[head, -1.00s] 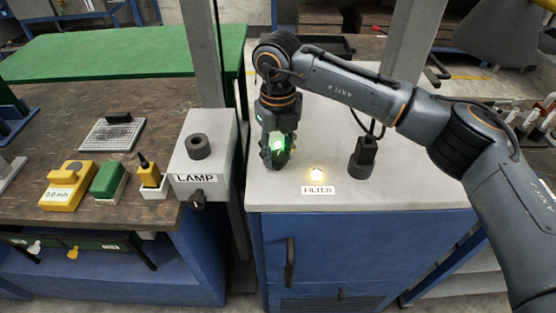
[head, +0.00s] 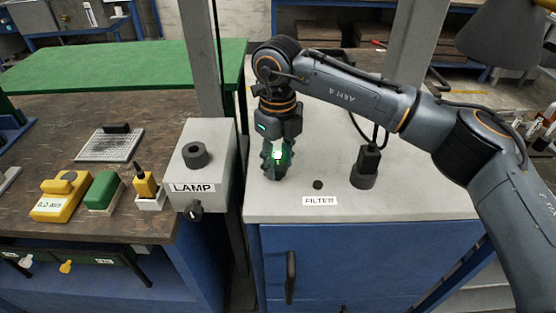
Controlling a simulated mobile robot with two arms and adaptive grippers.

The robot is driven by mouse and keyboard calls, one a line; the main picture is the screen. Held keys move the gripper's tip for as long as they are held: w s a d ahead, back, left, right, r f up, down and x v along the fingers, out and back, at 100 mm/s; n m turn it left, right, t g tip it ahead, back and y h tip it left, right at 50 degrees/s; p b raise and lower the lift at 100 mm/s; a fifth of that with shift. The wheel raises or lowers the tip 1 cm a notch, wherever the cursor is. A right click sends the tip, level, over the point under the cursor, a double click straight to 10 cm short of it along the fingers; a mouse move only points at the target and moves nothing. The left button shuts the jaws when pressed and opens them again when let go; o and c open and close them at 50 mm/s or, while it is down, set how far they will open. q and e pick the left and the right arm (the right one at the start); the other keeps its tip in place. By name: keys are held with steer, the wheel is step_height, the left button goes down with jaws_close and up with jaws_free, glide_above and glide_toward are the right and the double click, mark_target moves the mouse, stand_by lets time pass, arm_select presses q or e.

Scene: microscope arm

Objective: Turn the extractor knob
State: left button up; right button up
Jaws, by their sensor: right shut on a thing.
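My right gripper (head: 273,170) points down at the left part of the grey cabinet top (head: 280,205). Its fingers are shut on the extractor knob, which they hide almost wholly, so its angle cannot be told. A green glow shows at the fingers. To the right, a small round filter indicator (head: 318,184) is dark, above a white FILTER label (head: 320,201). My left gripper is not in view.
A dark upright fitting (head: 366,168) with a cable stands right of the indicator. A grey LAMP box (head: 220,165) with its own black knob (head: 193,210) is at the left. A grey post (head: 204,65) rises behind it. The left bench holds small yellow and green devices.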

mark_target(278, 165)
steer(key=o, duration=1.2)
step_height(278, 165, up, 12)
steer(key=shift+r, duration=0.1)
